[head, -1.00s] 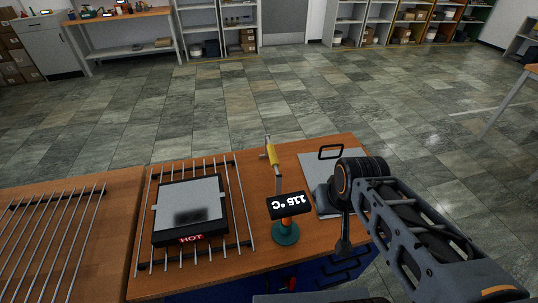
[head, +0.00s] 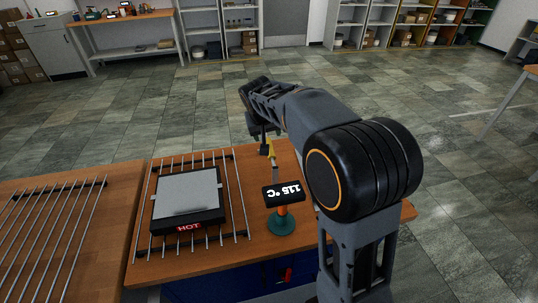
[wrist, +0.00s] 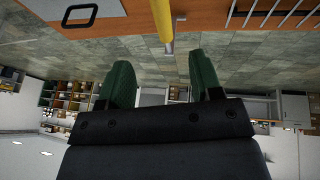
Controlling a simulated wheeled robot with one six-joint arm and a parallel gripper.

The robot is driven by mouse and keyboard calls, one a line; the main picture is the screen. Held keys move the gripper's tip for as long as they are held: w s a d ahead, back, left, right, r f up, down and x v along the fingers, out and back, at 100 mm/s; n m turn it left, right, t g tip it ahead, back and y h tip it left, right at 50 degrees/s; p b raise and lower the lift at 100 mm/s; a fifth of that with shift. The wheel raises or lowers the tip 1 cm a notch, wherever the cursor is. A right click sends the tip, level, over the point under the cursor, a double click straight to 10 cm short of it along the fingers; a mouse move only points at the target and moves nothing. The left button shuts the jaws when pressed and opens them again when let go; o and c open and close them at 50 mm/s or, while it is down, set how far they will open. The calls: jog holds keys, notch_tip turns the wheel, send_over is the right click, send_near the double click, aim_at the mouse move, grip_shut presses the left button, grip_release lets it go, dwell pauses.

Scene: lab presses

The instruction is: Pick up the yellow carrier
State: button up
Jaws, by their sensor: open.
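The yellow carrier (head: 271,153) is a slim yellow bar with metal ends near the far edge of the wooden table, just beyond the temperature display. My arm and gripper partly cover it in the head view. In the wrist view, the carrier (wrist: 162,18) comes down from the top edge and its metal end lies just ahead of the gap between my fingertips. My gripper (wrist: 160,60) is open with green fingers and nothing between them. In the head view my gripper (head: 265,148) hangs close to the carrier; contact cannot be told.
A plate marked HOT (head: 188,195) sits on a metal rack (head: 242,225) at left. A grey plate with a black handle (wrist: 80,14) shows in the wrist view. The floor beyond is clear.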

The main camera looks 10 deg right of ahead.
aim_at(267, 141)
jog(key=x, duration=0.4)
jog(key=w+x, duration=0.1)
jog(key=x, duration=0.3)
jog(key=shift+w+a+r, duration=0.1)
jog(key=shift+w+a, duration=0.05)
jog(key=shift+p+x, duration=0.6)
jog(key=shift+x, duration=2.55)
jog(key=shift+c, duration=0.2)
grip_shut()
